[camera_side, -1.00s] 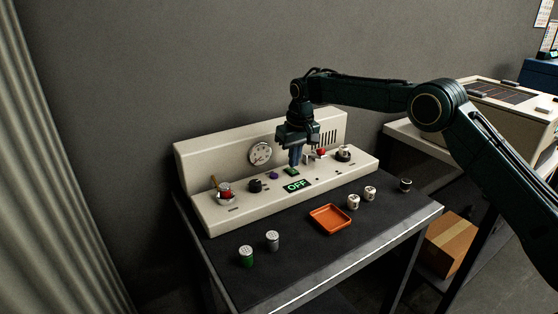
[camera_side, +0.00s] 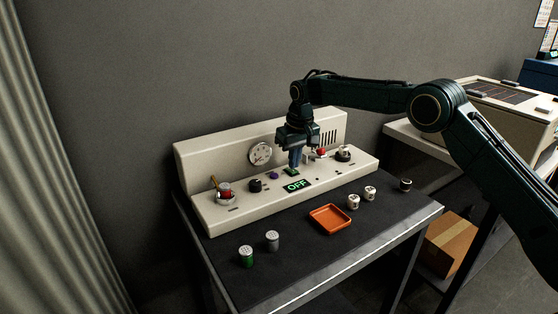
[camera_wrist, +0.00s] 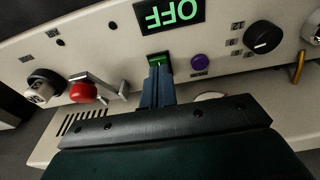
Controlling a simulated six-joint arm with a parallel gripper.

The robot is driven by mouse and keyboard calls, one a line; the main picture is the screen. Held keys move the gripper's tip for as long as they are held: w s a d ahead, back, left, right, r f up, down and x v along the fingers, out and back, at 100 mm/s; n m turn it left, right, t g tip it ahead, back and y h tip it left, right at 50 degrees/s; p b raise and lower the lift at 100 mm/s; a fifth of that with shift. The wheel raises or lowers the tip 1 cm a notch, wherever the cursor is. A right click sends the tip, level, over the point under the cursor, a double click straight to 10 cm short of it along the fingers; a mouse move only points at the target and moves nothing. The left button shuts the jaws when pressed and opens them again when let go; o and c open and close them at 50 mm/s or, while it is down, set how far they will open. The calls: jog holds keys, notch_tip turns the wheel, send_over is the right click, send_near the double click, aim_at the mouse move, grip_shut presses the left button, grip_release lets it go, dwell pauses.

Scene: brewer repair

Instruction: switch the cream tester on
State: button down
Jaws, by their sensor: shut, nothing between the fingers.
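The cream tester (camera_side: 222,218) is a long cream console with a sloped back, standing on the dark bench. Its display (camera_side: 297,186) reads OFF in green, and it also shows upside down in the wrist view (camera_wrist: 170,14). A green rocker switch (camera_wrist: 158,62) sits just by the display. My gripper (camera_side: 294,169) is shut and empty, pointing down. Its fingertips are at the green switch and partly hide it. I cannot tell whether they touch it or are just above it.
A purple button (camera_wrist: 199,62), a black knob (camera_wrist: 263,38) and a red knob (camera_wrist: 83,92) with a metal bracket are close by on the panel. An orange tray (camera_side: 330,219) and several small canisters, one green (camera_side: 246,257), stand on the bench in front.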

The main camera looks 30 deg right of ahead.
aim_at(294, 171)
jog(key=shift+f, duration=0.6)
dwell(0.6)
jog(key=shift+r, duration=3.5)
